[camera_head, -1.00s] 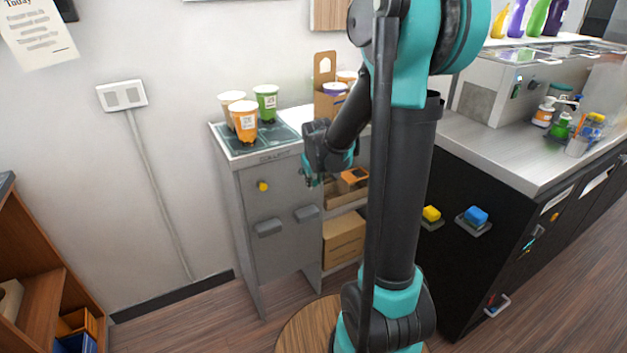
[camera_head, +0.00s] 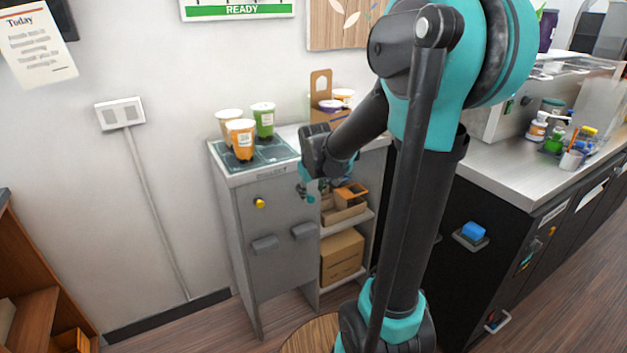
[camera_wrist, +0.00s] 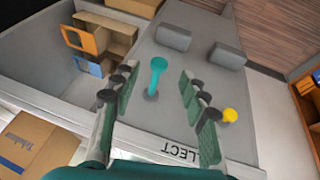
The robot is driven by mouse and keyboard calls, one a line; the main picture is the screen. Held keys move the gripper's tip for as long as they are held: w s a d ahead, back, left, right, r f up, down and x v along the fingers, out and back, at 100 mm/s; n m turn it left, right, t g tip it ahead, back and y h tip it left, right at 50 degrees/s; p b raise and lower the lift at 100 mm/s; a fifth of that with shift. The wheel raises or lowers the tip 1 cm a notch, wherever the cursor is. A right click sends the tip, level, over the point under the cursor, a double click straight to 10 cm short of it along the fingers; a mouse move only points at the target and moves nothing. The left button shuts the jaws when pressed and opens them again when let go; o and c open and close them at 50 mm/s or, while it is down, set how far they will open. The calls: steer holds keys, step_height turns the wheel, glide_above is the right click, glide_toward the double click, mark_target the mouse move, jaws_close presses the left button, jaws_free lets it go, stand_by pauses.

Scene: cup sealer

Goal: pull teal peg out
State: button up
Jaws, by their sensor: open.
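The teal peg (camera_wrist: 156,76) sticks out of the grey front panel of the cabinet (camera_wrist: 190,75) in the wrist view. In the head view the peg (camera_head: 308,197) shows small beside my gripper's fingers. My gripper (camera_wrist: 159,92) is open in the wrist view, with one finger on each side of the peg. The peg stands between the fingers, and neither visibly touches it. A yellow peg (camera_wrist: 230,115) is on the same panel, just outside the right finger. It also shows in the head view (camera_head: 260,203).
Two grey handles (camera_wrist: 174,37) (camera_wrist: 225,55) project from the panel beyond the peg. Shelves with orange boxes (camera_wrist: 84,38) and a carton (camera_wrist: 36,140) lie to the left in the wrist view. Cups (camera_head: 241,138) stand on the cabinet top in the head view.

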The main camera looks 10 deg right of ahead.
steer(key=v, duration=0.7)
steer(key=s+d+f+m, duration=0.1)
steer(key=s+f+m, duration=0.1)
steer(key=s+f, duration=0.5)
steer(key=s+d+f+m, duration=0.2)
steer(key=s+f, duration=0.5)
steer(key=s, duration=0.5)
steer(key=shift+g+y, duration=0.3)
steer(key=shift+g, duration=0.1)
